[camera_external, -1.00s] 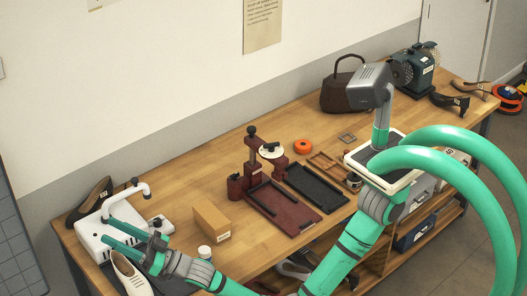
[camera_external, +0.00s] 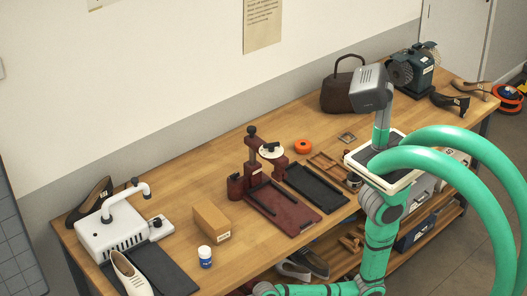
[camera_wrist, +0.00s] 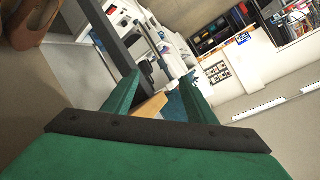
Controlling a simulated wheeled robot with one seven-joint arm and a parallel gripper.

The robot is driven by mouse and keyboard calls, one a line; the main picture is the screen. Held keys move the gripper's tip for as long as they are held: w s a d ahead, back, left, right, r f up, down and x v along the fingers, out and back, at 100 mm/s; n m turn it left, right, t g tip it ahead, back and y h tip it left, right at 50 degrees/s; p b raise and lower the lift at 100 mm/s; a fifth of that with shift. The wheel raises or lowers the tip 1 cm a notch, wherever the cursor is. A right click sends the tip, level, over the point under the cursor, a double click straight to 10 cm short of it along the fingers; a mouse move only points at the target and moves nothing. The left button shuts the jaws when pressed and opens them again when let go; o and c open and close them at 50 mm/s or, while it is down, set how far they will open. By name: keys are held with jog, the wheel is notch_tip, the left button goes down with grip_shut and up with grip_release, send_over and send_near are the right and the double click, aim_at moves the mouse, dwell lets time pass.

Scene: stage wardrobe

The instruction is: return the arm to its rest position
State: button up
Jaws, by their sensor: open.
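My gripper (camera_wrist: 160,95) shows in the wrist view with its two green fingers spread apart and nothing held between them. A tan strip shows beyond the fingers, but I cannot tell what it is. In the external view my gripper is out of the picture. My green arm shows there at the lower right, in front of the workbench (camera_external: 180,192), with its lower links running out at the bottom edge.
On the bench stand a white machine (camera_external: 108,236), a pale shoe (camera_external: 130,274), a cardboard box (camera_external: 211,222), a small blue-and-white jar (camera_external: 205,257), a dark red press (camera_external: 283,210) and a brown handbag (camera_external: 338,92). Shoes (camera_external: 303,265) lie on the shelf below.

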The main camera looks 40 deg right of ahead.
jog(key=w+d+f+n+t+h, duration=0.2)
jog(key=w+d+f, duration=0.25)
jog(key=d, duration=0.45)
jog(key=w+d+f+n+t+h, duration=0.1)
jog(key=w+d+f+t+h, duration=0.1)
jog(key=w+d+f, duration=0.5)
jog(key=s+d+f+n+t+h, duration=0.1)
jog(key=d+f+n+t+h, duration=0.15)
jog(key=d, duration=1.85)
jog(key=s+d+r+m+t+h, duration=0.1)
jog(key=s+d+r+m+t, duration=0.1)
jog(key=s+d+r+m, duration=0.3)
jog(key=s+d+r+t+h, duration=0.1)
jog(key=s+d+r+h, duration=0.15)
jog(key=d, duration=0.45)
jog(key=s+d+r+m+t+h, duration=0.1)
jog(key=s+d+r+m, duration=0.1)
jog(key=r, duration=0.4)
jog(key=s+d+r+m+t+h, duration=0.2)
jog(key=s+d+r+m, duration=0.1)
jog(key=r+m, duration=0.3)
jog(key=shift+s+d+r+h, duration=0.3)
jog(key=shift+s+r, duration=0.2)
jog(key=shift+s, duration=0.2)
jog(key=shift+t, duration=0.25)
jog(key=shift+c, duration=0.7)
